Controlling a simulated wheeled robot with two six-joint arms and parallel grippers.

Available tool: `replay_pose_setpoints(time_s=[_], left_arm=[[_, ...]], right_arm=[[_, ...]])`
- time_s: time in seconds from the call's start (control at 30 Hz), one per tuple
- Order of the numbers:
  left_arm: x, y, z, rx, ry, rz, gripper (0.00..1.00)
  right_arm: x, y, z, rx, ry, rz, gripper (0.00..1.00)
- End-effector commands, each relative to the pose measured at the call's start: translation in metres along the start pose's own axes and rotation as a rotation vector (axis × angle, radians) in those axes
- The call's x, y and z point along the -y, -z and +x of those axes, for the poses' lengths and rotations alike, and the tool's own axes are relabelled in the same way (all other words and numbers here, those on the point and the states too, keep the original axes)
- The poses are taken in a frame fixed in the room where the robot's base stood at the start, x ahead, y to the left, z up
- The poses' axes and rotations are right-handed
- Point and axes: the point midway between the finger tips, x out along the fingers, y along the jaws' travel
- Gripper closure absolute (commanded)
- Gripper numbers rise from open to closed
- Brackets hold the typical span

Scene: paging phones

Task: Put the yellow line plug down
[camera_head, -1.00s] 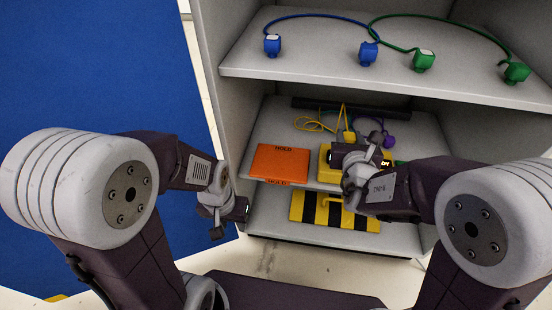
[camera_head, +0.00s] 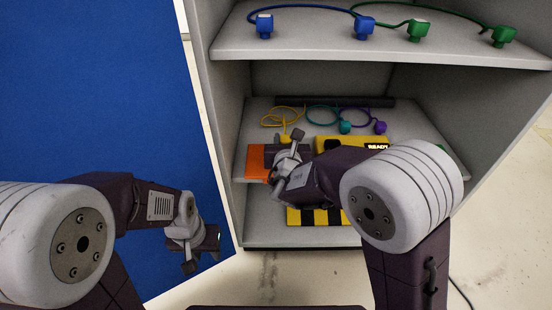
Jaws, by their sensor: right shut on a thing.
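The yellow line plug (camera_head: 285,138) is at the tip of my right gripper (camera_head: 284,147), on the middle shelf. Its yellow cable (camera_head: 283,122) runs back to a loop behind it. My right gripper is shut on the plug, above or at the orange pad (camera_head: 256,162); its wrist hides most of the pad, and I cannot tell whether the plug touches it. My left gripper (camera_head: 204,252) hangs empty outside the cabinet at the left; its jaw opening is not clear.
A yellow block marked READY (camera_head: 352,144) lies right of my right gripper. Teal (camera_head: 345,127) and purple (camera_head: 380,127) plugs sit behind it. Blue (camera_head: 264,27) and green (camera_head: 418,30) plugs stand on the top shelf. A yellow-black striped plate (camera_head: 312,216) lies below. The cabinet's left wall (camera_head: 222,120) is close.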

Motion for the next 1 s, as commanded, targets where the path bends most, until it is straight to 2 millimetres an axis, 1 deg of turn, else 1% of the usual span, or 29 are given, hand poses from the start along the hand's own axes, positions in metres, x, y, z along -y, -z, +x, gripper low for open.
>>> replay_pose_setpoints(time_s=[0.03, 0.1, 0.17, 0.33, 0.37, 0.5, 0.57, 0.77, 0.93, 0.97, 1.0], left_arm=[[0.000, -0.001, 0.007, 0.000, 0.000, 0.000, 0.64], [0.000, -0.001, 0.009, 0.000, 0.000, 0.000, 0.64], [0.000, -0.001, 0.010, 0.000, 0.000, 0.000, 0.64], [0.000, -0.001, 0.011, 0.000, 0.000, 0.000, 0.64], [0.000, -0.001, 0.014, 0.000, 0.000, 0.000, 0.64], [0.001, -0.004, 0.037, 0.000, 0.000, 0.000, 0.64], [0.001, -0.004, 0.043, 0.000, 0.000, 0.000, 0.64], [0.001, -0.004, 0.038, 0.000, 0.000, 0.000, 0.64], [0.001, -0.004, 0.044, 0.000, 0.000, 0.000, 0.64], [0.001, -0.004, 0.043, 0.000, 0.000, 0.000, 0.64], [0.001, -0.004, 0.042, 0.000, 0.000, 0.000, 0.64]], right_arm=[[-0.011, 0.009, 0.005, -0.001, -0.003, -0.002, 1.00], [-0.020, 0.013, 0.009, 0.000, -0.002, -0.001, 1.00], [-0.025, 0.014, 0.010, 0.001, -0.001, 0.000, 1.00], [-0.026, 0.016, 0.011, 0.000, 0.001, 0.000, 1.00], [-0.026, 0.020, 0.013, 0.000, 0.001, -0.001, 1.00], [-0.026, 0.047, 0.021, -0.001, 0.001, -0.001, 1.00], [-0.026, 0.055, 0.024, 0.000, 0.001, -0.001, 1.00], [-0.026, 0.051, 0.022, 0.001, 0.000, 0.000, 1.00], [-0.026, 0.056, 0.024, 0.001, 0.000, 0.000, 1.00], [-0.026, 0.056, 0.024, 0.000, 0.000, 0.000, 0.65], [-0.026, 0.054, 0.023, 0.000, 0.000, 0.000, 0.54]])
